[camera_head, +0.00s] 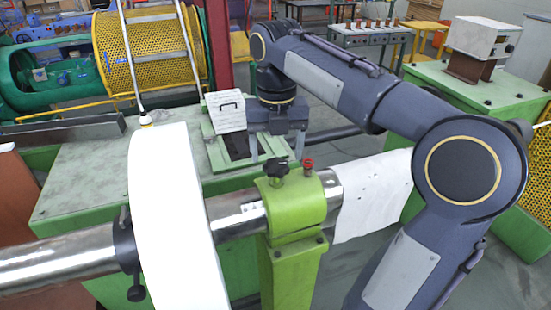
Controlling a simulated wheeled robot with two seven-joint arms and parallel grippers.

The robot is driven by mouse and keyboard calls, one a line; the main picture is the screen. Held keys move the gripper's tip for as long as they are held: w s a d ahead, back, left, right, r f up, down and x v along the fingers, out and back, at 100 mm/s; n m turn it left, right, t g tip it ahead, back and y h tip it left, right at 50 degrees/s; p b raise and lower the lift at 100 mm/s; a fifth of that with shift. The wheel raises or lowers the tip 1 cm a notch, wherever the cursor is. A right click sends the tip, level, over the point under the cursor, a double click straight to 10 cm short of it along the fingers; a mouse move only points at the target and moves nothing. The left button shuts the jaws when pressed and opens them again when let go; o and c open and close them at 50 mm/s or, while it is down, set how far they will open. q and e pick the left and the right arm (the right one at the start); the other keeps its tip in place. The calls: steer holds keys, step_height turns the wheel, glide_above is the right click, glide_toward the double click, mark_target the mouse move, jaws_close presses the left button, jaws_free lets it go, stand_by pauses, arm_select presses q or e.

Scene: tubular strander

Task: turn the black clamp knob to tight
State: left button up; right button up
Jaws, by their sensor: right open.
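The black clamp knob (277,168) sits on top of the green clamp block (290,203), which is around the shiny metal shaft (238,213). My right gripper (276,148) points down, open and empty, just above and behind the knob in the picture. Its fingers appear spread to either side, and I see no contact with the knob. The exact gap in depth is hard to tell. My left gripper is not in view.
A small red knob (308,165) stands right beside the black one. A large white disc (175,220) and a black collar with a knob (136,292) are on the shaft to the left. A white box (226,111) stands on the green machine bed (90,180) behind.

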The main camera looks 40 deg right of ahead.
steer(key=shift+f, duration=1.35)
steer(key=c, duration=1)
